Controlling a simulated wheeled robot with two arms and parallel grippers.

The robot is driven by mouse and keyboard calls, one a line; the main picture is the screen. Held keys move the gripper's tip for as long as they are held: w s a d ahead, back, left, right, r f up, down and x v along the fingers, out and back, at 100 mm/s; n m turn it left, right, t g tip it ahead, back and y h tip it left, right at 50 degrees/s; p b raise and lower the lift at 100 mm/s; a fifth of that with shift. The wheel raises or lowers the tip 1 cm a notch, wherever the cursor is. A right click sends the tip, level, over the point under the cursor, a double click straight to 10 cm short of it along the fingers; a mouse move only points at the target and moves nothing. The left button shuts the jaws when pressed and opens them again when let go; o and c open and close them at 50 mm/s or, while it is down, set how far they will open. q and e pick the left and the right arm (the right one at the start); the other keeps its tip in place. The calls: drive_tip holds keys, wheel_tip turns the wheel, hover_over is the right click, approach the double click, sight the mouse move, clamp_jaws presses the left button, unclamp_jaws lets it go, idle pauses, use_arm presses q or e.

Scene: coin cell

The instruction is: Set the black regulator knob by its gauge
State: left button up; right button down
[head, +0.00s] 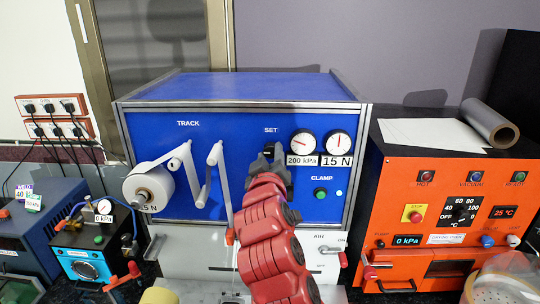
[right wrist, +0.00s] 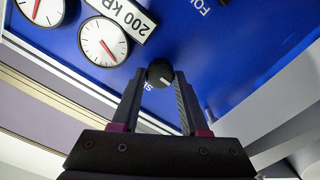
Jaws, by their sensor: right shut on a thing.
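The black regulator knob (right wrist: 160,73) sits on the blue panel, with a white mark on its face. My right gripper (right wrist: 160,80) is shut on the knob, one finger on each side. The gauge (head: 303,141) with the 200 kPa plate (head: 302,160) is just right of the knob. Its red needle points to the upper left in the head view. The gauge also shows, turned over, in the right wrist view (right wrist: 103,41). My left gripper is not in view.
A second gauge (head: 340,144) with a 15 N plate is to the right. A green CLAMP button (head: 320,193) is below. White rods (head: 212,172) and a white roll (head: 149,188) stand out from the panel's left. An orange machine (head: 447,215) is at the right.

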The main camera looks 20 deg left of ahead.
drive_tip(key=shift+c, duration=2.1)
unclamp_jaws()
drive_tip(key=shift+s, duration=0.2)
drive_tip(key=b+v, duration=0.8)
drive_tip(key=v, duration=0.9)
drive_tip(key=shift+r, duration=0.1)
